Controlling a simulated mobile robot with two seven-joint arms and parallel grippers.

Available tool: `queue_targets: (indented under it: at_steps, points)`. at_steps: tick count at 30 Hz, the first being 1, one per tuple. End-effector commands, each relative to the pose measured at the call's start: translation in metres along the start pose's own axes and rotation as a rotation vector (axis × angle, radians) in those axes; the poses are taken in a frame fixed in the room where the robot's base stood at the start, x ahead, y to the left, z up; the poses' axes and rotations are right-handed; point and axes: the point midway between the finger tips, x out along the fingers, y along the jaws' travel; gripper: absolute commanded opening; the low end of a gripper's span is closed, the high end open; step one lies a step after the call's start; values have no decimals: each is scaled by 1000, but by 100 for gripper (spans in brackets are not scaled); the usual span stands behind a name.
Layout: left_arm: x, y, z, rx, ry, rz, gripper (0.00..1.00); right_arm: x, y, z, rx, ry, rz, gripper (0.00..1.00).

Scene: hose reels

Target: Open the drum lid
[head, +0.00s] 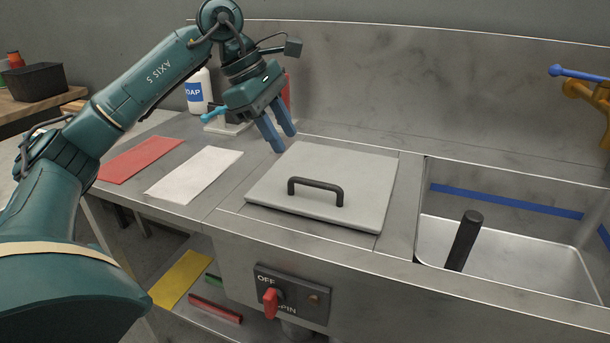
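The drum lid (345,167) is a flat, pale grey square panel lying closed on the steel counter. A dark bar handle (316,186) stands on it near its front edge. My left gripper (284,139) has two blue fingers pointing down, just behind the lid's back left corner. The fingers are apart with nothing between them. They look near the lid, but whether they touch it cannot be told. My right gripper is not in view.
A steel sink (500,255) with a black upright post (463,240) is at the right. A soap bottle (199,92) stands behind my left arm. Red (140,159) and white (194,173) cloths lie left of the lid. A switch panel (291,297) with a red knob is on the front.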

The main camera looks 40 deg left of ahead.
Motion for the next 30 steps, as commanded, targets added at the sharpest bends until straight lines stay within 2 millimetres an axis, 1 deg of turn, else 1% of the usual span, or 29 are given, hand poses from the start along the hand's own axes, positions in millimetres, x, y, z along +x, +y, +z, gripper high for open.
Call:
queue_targets:
  at_steps: [1,6,9,12,18,26,30]
  points:
    - [15,-1,-1,0,0,-5,34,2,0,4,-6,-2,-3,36]
    - [50,-1,0,0,-1,-4,34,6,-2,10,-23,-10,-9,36]
    - [67,-1,1,0,-3,-3,34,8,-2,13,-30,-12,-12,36]
    - [80,0,1,0,-3,-2,34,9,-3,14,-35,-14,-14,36]
    - [92,0,1,0,-4,-1,34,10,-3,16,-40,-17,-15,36]
    - [93,0,1,0,-4,-1,34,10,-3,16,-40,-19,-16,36]
    - [92,0,1,0,-4,-1,24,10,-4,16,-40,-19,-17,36]
